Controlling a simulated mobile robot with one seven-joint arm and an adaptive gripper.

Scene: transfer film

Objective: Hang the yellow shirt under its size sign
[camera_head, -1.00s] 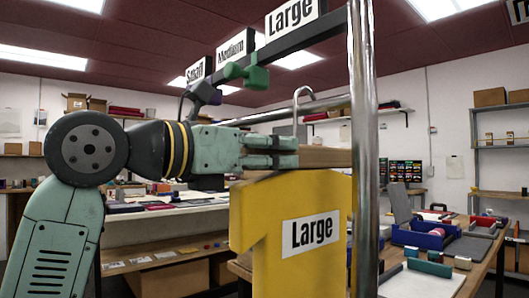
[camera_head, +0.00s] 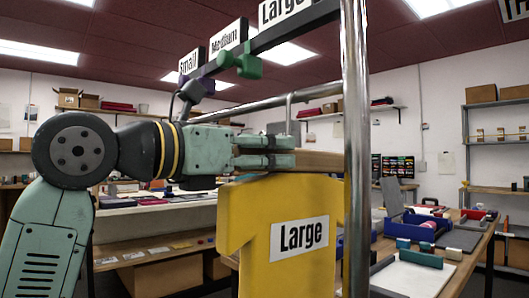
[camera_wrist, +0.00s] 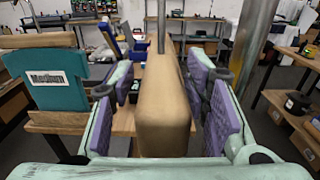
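The yellow shirt (camera_head: 255,220) with a "Large" label hangs upright from a wooden hanger (camera_head: 318,160). The hanger's hook (camera_head: 289,112) meets the metal rail (camera_head: 255,106) and appears to lie over it. My gripper (camera_head: 292,150) is at the hanger's wooden bar. In the wrist view, my gripper (camera_wrist: 165,100) is open, with its purple pads on either side of the hanger (camera_wrist: 163,100) and a clear gap on the left. The "Large" sign (camera_head: 285,10), "Medium" sign (camera_head: 226,38) and "Small" sign (camera_head: 190,60) stand above.
An upright metal post (camera_head: 356,150) stands just right of the shirt. A teal shirt (camera_wrist: 50,80) labelled "Medium" hangs left in the wrist view. A table (camera_head: 420,272) with trays is at the right. Green (camera_head: 248,66) and purple (camera_head: 192,90) pieces sit below the signs.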

